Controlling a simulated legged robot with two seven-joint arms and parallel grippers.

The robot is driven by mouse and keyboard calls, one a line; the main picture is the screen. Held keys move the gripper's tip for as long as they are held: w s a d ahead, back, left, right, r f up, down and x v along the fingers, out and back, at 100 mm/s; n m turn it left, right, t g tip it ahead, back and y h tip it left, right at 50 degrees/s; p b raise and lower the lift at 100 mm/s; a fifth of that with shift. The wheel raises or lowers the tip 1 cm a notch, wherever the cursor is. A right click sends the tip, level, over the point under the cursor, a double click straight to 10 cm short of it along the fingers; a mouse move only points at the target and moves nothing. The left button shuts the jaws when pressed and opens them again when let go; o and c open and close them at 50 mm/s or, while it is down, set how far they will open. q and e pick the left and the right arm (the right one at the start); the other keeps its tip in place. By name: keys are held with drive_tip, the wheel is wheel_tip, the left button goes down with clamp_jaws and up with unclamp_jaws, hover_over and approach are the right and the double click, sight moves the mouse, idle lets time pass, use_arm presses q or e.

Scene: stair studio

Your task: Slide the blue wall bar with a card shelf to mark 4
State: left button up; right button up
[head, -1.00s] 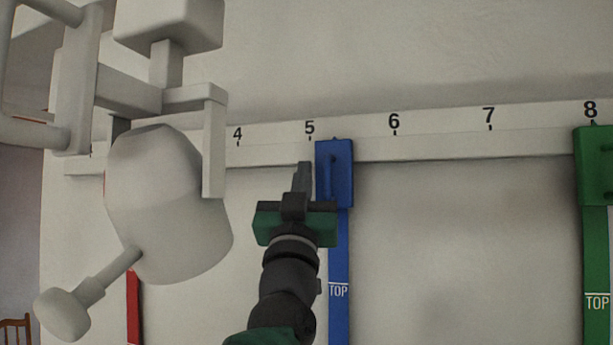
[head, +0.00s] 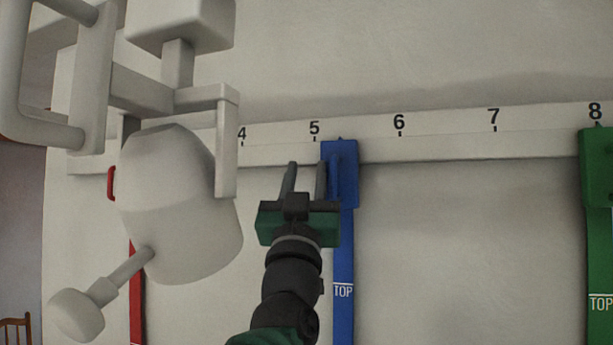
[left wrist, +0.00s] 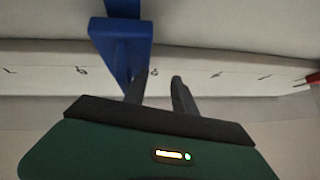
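The blue wall bar (head: 344,250) hangs from the pale rail, its blue head block (head: 347,185) just right of mark 5 (head: 314,129). A handle stands on the block's front. Mark 4 (head: 242,133) is to the left, partly beside a pale fixture. My left gripper (head: 305,178) is open and empty, just left of the block, its right finger overlapping the block's left edge in the picture. In the left wrist view the blue block (left wrist: 118,45) is behind and beside one finger of the gripper (left wrist: 158,88); I cannot tell whether they touch. No card shelf is distinguishable. My right gripper is not in view.
A large pale grey fixture (head: 175,200) with a knob fills the left foreground and hides part of the rail (head: 450,147) left of mark 4. A red bar (head: 137,310) hangs behind it. A green bar (head: 597,240) hangs at mark 8. The rail between blue and green is clear.

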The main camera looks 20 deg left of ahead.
use_arm(q)
drive_tip(key=b+v, duration=1.1)
drive_tip(key=v, duration=0.6)
drive_tip(key=shift+w+b, duration=0.15)
drive_tip(key=shift+b, duration=0.15)
drive_tip(key=shift+f, duration=0.1)
